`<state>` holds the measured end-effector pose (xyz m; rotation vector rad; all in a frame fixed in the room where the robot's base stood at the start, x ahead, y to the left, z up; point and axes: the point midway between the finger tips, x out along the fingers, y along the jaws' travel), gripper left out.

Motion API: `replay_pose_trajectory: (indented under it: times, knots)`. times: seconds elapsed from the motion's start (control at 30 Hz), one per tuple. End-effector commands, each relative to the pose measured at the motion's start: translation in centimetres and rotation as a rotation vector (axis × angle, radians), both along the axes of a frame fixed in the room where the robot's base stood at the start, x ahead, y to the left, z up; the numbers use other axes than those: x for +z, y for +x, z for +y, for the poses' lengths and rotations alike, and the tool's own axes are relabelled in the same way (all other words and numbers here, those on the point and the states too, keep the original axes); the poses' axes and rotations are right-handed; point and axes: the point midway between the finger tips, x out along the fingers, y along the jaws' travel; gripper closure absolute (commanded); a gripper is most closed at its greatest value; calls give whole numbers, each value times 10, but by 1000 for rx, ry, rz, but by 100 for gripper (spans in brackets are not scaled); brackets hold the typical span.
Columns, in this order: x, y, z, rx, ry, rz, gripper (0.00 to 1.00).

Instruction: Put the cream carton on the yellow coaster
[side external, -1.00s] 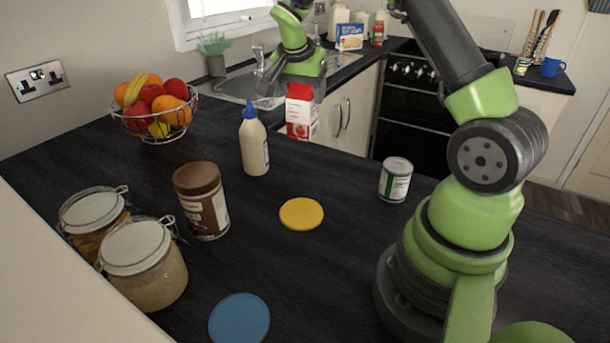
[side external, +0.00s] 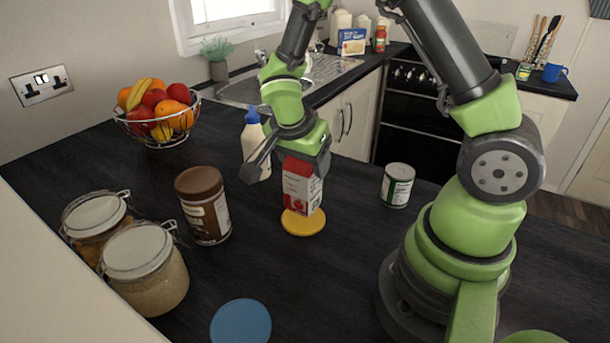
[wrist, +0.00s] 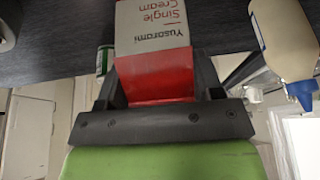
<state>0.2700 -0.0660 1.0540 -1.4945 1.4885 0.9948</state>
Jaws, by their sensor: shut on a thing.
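The red and white cream carton (side external: 301,188) is upright in my gripper (side external: 290,155), which is shut on its upper part. In the side view its base is at the yellow coaster (side external: 303,224), over the coaster's back half. I cannot tell whether the carton touches the coaster or hangs just above it. In the wrist view the carton (wrist: 153,40) sits between the fingers of my gripper (wrist: 158,85), with "Single Cream" on its label. The coaster is hidden in the wrist view.
A white bottle with a blue cap (side external: 255,150) stands close behind my gripper. A brown-lidded jar (side external: 203,205) is left of the coaster and a green-white can (side external: 397,186) right. A blue coaster (side external: 241,323), glass jars (side external: 146,268) and a fruit bowl (side external: 160,124) are further off.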

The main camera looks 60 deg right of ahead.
Motion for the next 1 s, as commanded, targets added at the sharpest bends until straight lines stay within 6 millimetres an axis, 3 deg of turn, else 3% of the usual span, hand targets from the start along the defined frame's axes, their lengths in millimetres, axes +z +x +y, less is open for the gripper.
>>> replay_pose_trajectory:
  times: [0.2, 0.6, 0.63, 0.7, 1.0]
  knots:
    - [-28, 0, 0, 2, 1, 4, 73]
    - [-33, 0, 0, 1, 0, 1, 73]
    - [-33, 0, 0, 0, 1, 1, 33]
    - [-33, 0, 0, 0, 1, 1, 17]
    - [-32, 0, 0, -1, 1, 0, 14]
